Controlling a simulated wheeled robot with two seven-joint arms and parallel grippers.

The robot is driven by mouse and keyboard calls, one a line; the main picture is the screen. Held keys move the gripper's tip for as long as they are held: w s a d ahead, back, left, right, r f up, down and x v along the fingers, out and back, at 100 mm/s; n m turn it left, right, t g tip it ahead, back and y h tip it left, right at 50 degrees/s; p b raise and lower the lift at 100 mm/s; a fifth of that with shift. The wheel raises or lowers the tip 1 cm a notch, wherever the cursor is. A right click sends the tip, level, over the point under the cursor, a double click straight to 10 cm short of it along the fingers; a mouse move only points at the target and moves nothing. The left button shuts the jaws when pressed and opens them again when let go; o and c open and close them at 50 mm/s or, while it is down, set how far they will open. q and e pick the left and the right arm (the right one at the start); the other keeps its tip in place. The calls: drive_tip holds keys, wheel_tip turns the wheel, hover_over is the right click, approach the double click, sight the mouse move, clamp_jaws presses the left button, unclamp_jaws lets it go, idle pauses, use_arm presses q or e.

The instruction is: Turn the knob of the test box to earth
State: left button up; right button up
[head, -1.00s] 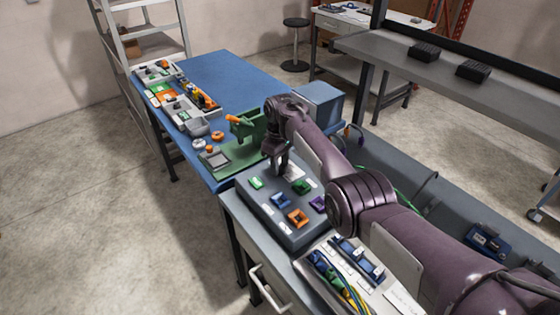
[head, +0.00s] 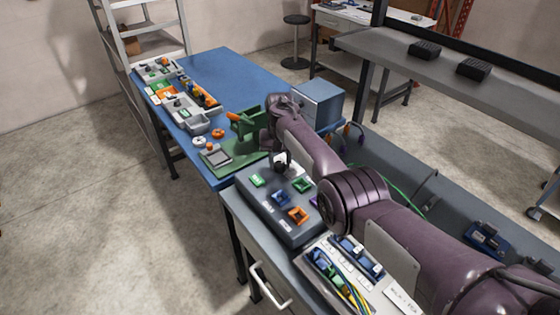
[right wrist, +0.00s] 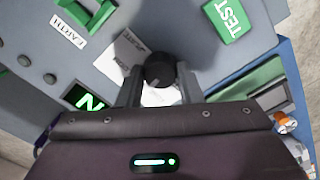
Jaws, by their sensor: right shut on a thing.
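The grey test box (head: 262,210) stands on the near bench, with green, blue, orange and purple sockets on top. In the right wrist view its round black knob (right wrist: 160,70) sits over a white plate between my right gripper's fingers (right wrist: 160,88). The right gripper (head: 283,166) is shut on the knob at the far end of the box. An EARTH label (right wrist: 68,32) lies beside a green socket (right wrist: 88,12). A green TEST button (right wrist: 228,18) and a lit N sign (right wrist: 90,98) also show. I cannot tell where the knob points. The left gripper is out of view.
A green fixture (head: 238,150) stands just beyond the box on the blue table (head: 225,75). A blue-grey cabinet (head: 320,102) is behind my right arm. A tray of leads (head: 335,275) lies nearer. Trays of parts (head: 180,100) line the table's left edge.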

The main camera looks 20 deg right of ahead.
sight(280, 163)
drive_tip(key=shift+w+r+m, duration=0.1)
drive_tip(key=shift+r+m, duration=0.1)
drive_tip(key=shift+m, duration=0.5)
drive_tip(key=o, duration=1)
drive_tip(key=shift+f, duration=0.1)
drive_tip(key=shift+c, duration=0.2)
wheel_tip(280, 163, up, 8)
drive_tip(key=p, duration=0.7)
drive_tip(key=shift+f, duration=0.1)
